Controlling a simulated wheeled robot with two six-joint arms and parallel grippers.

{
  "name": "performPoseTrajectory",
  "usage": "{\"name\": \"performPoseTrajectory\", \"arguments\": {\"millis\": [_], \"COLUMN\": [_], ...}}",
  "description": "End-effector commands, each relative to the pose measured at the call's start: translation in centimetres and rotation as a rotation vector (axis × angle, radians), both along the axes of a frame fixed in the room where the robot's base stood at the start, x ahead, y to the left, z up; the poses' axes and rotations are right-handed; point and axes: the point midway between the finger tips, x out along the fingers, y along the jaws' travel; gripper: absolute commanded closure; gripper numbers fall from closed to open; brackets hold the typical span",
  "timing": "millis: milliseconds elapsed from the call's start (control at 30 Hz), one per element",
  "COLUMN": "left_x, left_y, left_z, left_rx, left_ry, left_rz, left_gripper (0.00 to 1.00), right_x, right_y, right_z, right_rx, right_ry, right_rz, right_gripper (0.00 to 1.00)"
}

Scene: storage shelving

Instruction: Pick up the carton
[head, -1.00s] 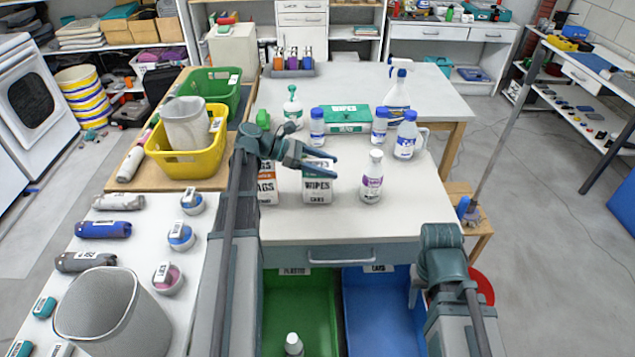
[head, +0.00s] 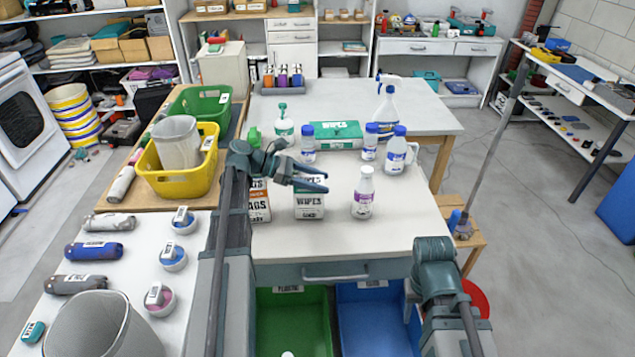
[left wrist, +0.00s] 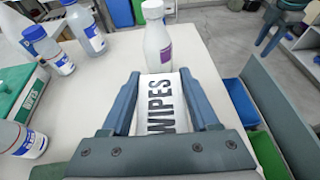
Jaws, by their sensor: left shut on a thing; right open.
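The carton, a white box with WIPES lettering (head: 309,207), stands upright on the workbench near its front edge. It also shows in the left wrist view (left wrist: 160,108), between the two fingers. My left gripper (head: 318,182) is shut on the upper part of the carton, with fingers along both sides. The carton's base looks level with the bases of its neighbours, with no clear gap under it. My right gripper (left wrist: 267,38) shows small at the upper right of the left wrist view, with fingers apart and nothing between them; the head view mostly hides it.
A white bottle with a purple label (head: 362,194) stands close right of the carton; an orange-labelled bag (head: 259,205) stands close left. Blue-capped bottles (head: 396,155) and a green wipes box (head: 335,134) stand behind. Green (head: 292,310) and blue (head: 372,320) bins sit below the front edge.

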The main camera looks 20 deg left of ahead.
Motion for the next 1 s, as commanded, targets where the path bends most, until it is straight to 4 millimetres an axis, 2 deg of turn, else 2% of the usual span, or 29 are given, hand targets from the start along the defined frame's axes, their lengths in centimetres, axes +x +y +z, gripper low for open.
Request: {"name": "performPoseTrajectory", "arguments": {"millis": [367,433,800,1000], "left_x": [0.0,-1.5,-9.2,-11.4], "left_y": [0.0,-1.2,-8.3,-10.5], "left_z": [3.6,3.2,4.2,4.4], "left_rx": [0.0,0.0,0.0,0.0], "left_ry": [0.0,-0.001,0.0,0.0], "left_rz": [0.0,-0.001,-0.002,0.0], "left_gripper": [1.0,1.0,1.0,1.0], "right_x": [0.0,0.0,0.0,0.0], "right_y": [0.0,0.0,0.0,0.0], "right_z": [3.6,3.2,4.2,4.4], "right_rx": [0.0,0.0,0.0,0.0], "right_ry": [0.0,0.0,0.0,0.0], "right_rz": [0.0,0.0,0.0,0.0], "right_gripper": [0.5,0.5,0.5,0.5]}}
